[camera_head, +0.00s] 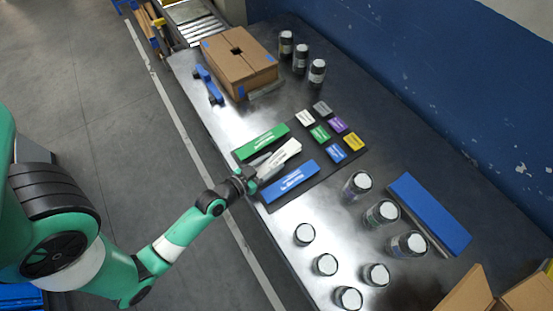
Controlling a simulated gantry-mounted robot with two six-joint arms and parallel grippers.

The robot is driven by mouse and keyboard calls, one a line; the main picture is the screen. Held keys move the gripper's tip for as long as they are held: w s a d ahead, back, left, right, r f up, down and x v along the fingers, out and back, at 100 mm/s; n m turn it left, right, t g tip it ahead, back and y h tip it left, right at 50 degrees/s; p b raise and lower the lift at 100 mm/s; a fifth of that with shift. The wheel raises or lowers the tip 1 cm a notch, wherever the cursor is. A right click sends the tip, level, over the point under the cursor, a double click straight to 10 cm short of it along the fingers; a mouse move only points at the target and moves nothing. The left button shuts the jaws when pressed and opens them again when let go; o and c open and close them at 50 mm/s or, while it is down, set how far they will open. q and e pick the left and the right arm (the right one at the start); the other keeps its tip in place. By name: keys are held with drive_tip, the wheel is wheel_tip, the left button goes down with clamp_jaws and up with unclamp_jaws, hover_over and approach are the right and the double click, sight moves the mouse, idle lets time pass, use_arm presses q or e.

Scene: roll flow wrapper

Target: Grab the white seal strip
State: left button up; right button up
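The white seal strip (286,151) lies between a green strip (263,142) and a blue strip (289,181) over a dark mat (324,168). It is angled more steeply than those two strips. My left gripper (264,169) is at the near, left end of the white strip, and its grey fingers overlap that end in the picture. The fingers are too small here to tell whether they are shut on the strip or open around it, or whether the strip is lifted. My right gripper is not in view.
Small coloured blocks (337,124) lie on the mat's right part. A cardboard box (239,62) and a blue-handled tool (208,84) are at the back. Several white-lidded jars (383,213) and a blue block (430,212) stand at the front right of the metal table.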

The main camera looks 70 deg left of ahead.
sight(271, 164)
use_arm(q)
drive_tip(key=c, duration=0.4)
drive_tip(key=shift+c, duration=0.2)
drive_tip(key=shift+r+p, duration=0.45)
drive_tip(key=shift+r, duration=0.2)
wheel_tip(271, 164, up, 2)
drive_tip(key=shift+r+p, duration=0.25)
drive_tip(key=shift+p, duration=0.5)
drive_tip(key=shift+s+a+r+b, duration=0.2)
drive_tip(key=shift+a+b, duration=0.05)
drive_tip(key=shift+a, duration=0.1)
drive_tip(key=shift+s+a+r+b, duration=0.15)
drive_tip(key=shift+a+b, duration=0.05)
drive_tip(key=shift+a, duration=0.15)
drive_tip(key=s+a+r+p, duration=0.6)
drive_tip(key=a+r+p, duration=0.2)
drive_tip(key=a, duration=0.3)
drive_tip(key=shift+r+p, duration=0.3)
drive_tip(key=shift+p, duration=0.5)
